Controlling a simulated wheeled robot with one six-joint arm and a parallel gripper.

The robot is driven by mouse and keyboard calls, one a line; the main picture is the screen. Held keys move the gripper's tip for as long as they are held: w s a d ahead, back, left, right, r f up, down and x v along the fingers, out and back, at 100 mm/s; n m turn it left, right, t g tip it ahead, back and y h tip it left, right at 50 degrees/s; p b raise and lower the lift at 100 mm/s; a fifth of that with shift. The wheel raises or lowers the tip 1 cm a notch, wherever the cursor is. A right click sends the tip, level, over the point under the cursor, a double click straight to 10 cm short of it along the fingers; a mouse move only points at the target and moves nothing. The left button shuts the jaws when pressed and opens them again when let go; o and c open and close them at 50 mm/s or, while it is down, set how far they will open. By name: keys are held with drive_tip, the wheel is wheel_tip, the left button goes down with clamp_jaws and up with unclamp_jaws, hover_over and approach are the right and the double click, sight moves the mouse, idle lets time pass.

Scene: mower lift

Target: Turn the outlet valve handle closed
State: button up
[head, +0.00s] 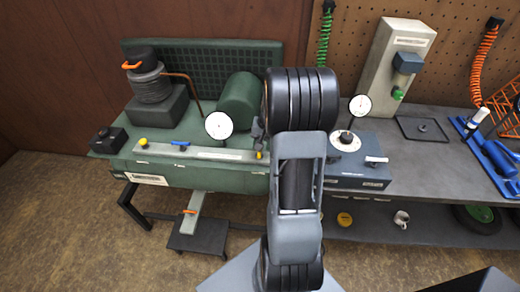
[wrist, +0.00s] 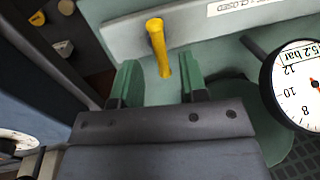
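A yellow valve handle (wrist: 157,42) sits on the grey bar, beside a label whose word CLOSED shows upside down in the wrist view (wrist: 240,4). I take it as the outlet valve handle, but no name is readable. In the head view it shows at the bar's right end (head: 260,155), partly hidden by my arm. My gripper (wrist: 160,78) is open, with one green-padded finger on each side of the handle's near end. Neither finger visibly touches it. In the head view my gripper is mostly hidden behind my arm.
A round gauge (wrist: 305,88) reading 5.2 bar stands close to the right finger in the wrist view. The grey bar (head: 215,153) also carries a blue handle (head: 181,143) and another yellow handle (head: 143,141). A blue-grey box (head: 355,172) with a dial stands right of my arm.

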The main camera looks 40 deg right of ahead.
drive_tip(key=shift+w+a+f, duration=0.1)
drive_tip(key=shift+a+f, duration=0.05)
drive_tip(key=shift+f, duration=0.75)
drive_tip(key=shift+w+a+f, duration=0.1)
drive_tip(key=shift+f, duration=0.8)
drive_tip(key=shift+c, duration=0.5)
clamp_jaws()
